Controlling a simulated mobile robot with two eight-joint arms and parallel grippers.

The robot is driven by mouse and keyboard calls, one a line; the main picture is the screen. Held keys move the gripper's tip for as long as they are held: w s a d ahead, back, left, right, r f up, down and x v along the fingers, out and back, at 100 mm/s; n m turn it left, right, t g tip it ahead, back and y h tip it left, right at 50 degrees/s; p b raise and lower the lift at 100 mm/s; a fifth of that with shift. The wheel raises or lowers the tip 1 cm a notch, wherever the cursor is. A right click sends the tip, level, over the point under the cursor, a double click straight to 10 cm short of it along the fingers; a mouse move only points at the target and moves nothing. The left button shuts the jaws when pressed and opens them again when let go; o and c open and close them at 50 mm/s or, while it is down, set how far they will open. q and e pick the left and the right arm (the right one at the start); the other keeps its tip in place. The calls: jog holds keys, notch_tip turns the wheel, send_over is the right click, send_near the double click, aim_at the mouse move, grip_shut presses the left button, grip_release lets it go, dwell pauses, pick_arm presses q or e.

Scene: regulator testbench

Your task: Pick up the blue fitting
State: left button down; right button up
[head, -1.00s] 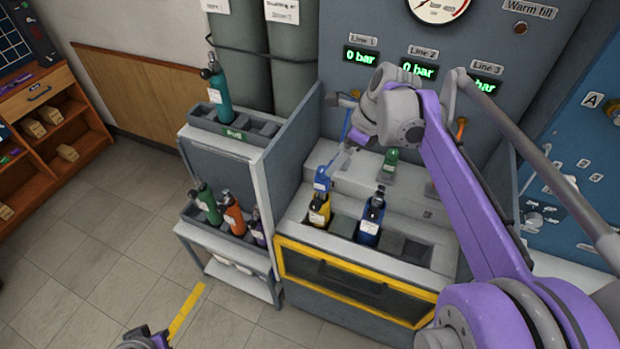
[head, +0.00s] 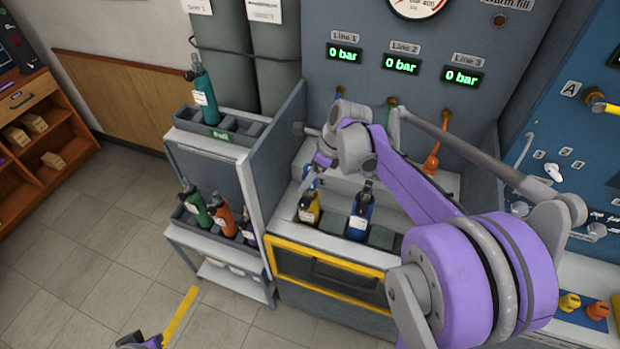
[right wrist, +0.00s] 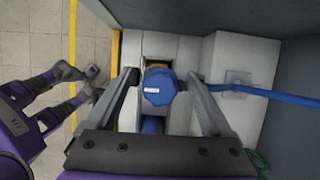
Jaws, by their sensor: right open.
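In the head view my right gripper (head: 318,168) is over the yellow bottle (head: 309,210) in the bench's front rack. The fitting there is largely hidden by the gripper. My left gripper (head: 146,342) is low at the bottom left, over the floor; its fingers show apart in the right wrist view (right wrist: 82,82).
A blue bottle (head: 361,213) stands right of the yellow one. A grey side panel (head: 275,150) rises close on the left, beside a shelf rack (head: 170,190) with several bottles. The gauge panel (head: 345,80) is behind. An orange fitting (head: 432,162) stands at right.

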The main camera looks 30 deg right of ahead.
grip_shut()
dwell(0.3)
jog(key=shift+r, duration=0.2)
notch_tip(320, 180, up, 10)
jog(key=shift+f, duration=0.15)
dwell(0.4)
